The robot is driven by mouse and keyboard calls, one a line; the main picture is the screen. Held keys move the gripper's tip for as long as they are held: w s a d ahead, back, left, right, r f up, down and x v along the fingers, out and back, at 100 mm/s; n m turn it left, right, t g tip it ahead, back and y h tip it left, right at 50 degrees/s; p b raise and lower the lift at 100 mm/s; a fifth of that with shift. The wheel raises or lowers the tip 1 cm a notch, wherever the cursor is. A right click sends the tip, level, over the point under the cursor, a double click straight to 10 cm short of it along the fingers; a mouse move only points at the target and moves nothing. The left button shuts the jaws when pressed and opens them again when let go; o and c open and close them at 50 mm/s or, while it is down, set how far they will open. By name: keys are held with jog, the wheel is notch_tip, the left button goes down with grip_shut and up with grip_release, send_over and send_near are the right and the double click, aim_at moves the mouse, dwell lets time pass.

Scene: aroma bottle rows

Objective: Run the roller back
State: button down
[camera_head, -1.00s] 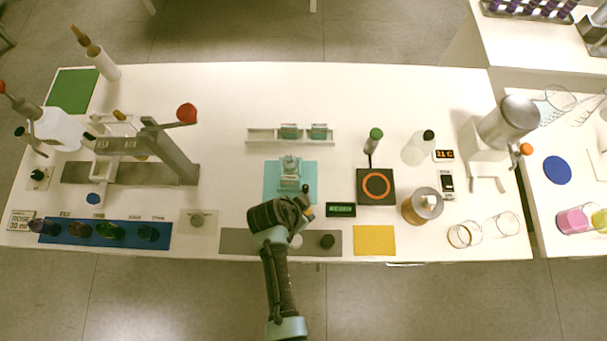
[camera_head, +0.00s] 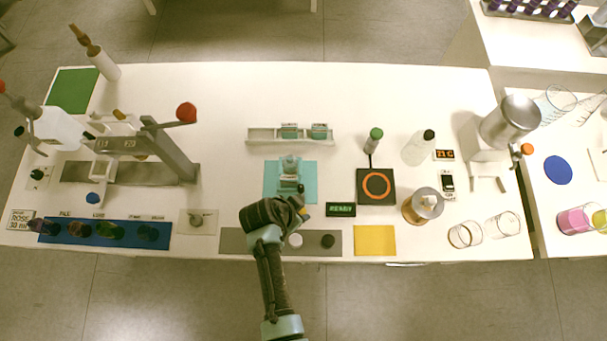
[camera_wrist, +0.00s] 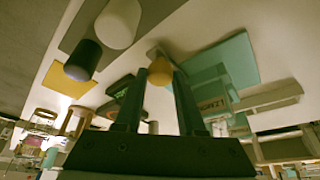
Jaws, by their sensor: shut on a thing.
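My gripper (camera_wrist: 160,78) is shut on a round orange knob (camera_wrist: 160,73) in the wrist view. In the head view my gripper (camera_head: 301,207) is at the near right edge of the teal mat (camera_head: 310,170). A pale teal and clear device (camera_head: 289,176) stands on that mat; it also shows, with a lettered label, beside the right finger in the wrist view (camera_wrist: 212,103). I cannot make out the roller itself clearly; the gripper and wrist hide the near side of the device.
A grey strip (camera_head: 233,242) with a white cylinder (camera_head: 296,240) and a black one (camera_head: 327,241) lies in front. Right of the mat are a display reading READY (camera_head: 341,210) and a black plate (camera_head: 376,197). A white rack (camera_head: 262,136) with two teal items stands behind.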

jog(key=a+b, duration=0.1)
jog(key=a, duration=0.6)
jog(key=shift+a+b, duration=0.35)
jog(key=shift+a, duration=0.05)
jog(key=c, duration=0.5)
grip_release()
jog(key=shift+a, duration=0.1)
jog(key=v, duration=1.3)
